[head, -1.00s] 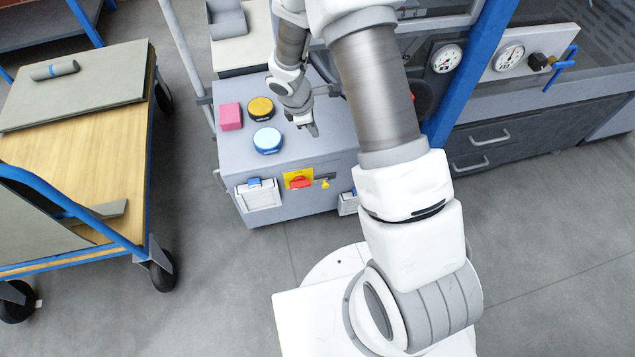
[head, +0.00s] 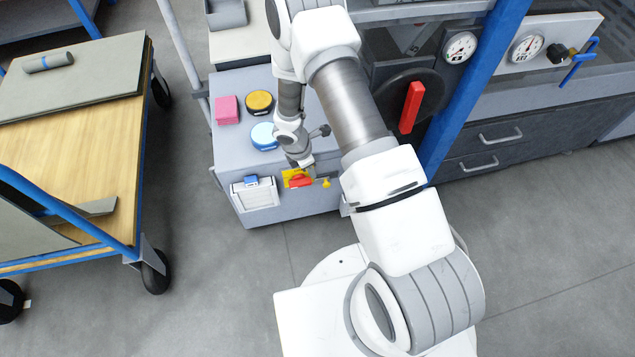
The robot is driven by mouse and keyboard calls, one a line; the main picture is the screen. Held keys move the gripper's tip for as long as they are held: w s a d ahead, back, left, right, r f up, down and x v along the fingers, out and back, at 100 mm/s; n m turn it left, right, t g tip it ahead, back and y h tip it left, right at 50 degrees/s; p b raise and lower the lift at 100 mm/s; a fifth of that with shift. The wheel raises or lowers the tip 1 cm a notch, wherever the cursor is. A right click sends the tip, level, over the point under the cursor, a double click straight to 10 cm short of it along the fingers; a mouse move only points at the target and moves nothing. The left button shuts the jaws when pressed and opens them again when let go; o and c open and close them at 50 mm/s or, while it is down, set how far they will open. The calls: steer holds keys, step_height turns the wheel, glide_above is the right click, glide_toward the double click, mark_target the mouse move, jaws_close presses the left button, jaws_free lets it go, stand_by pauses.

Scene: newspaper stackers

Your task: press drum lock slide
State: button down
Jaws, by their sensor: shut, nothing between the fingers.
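A grey cabinet (head: 240,95) stands in the middle of the head view. Its front carries a yellow plate (head: 287,178) with a red part (head: 300,181) on it, and a small yellow knob (head: 326,183) to the right. My gripper (head: 308,171) is shut and empty, at the cabinet's upper front edge. It overlaps part of the yellow plate in the picture; I cannot tell whether it touches. A red lever (head: 411,107) stands on a dark round part (head: 388,118) of the press, right of my arm. I cannot tell which part is the drum lock slide.
A pink block (head: 227,109), a yellow-orange round tin (head: 259,102) and a blue one (head: 264,135) sit on the cabinet top, left of my gripper. A wooden cart (head: 110,160) stands at the left. A blue post (head: 462,95) and gauges (head: 459,47) are at the right.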

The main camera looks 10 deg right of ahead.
steer(key=b+x, duration=0.3)
steer(key=x, duration=0.7)
steer(key=shift+b, duration=0.35)
steer(key=shift+d, duration=0.2)
steer(key=d, duration=0.4)
steer(key=p+v, duration=0.6)
steer(key=v, duration=0.4)
steer(key=shift+a+p, duration=0.2)
steer(key=shift+p, duration=0.15)
